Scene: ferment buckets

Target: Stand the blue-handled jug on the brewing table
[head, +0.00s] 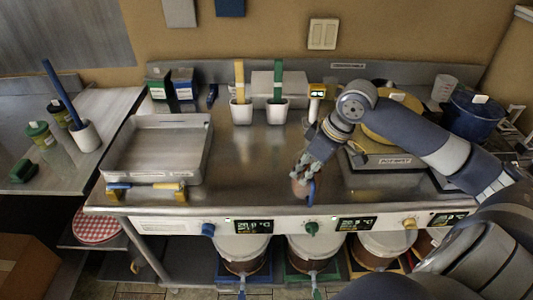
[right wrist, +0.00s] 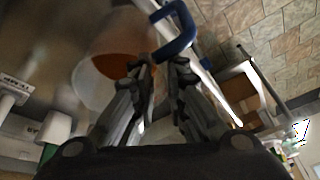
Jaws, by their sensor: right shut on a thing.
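The blue-handled jug (head: 300,188) is at the front edge of the steel brewing table (head: 250,160), right of its middle. It is translucent with orange-brown contents, and its blue handle faces the front. My right gripper (head: 306,170) reaches down from the right and is shut on the jug. I cannot tell whether the jug's base touches the table. My left gripper is not in view.
A large steel tray (head: 157,183) fills the table's left side. A hot plate (head: 385,160) is at right. Bare steel lies left of the jug. Buckets (head: 243,250) stand below.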

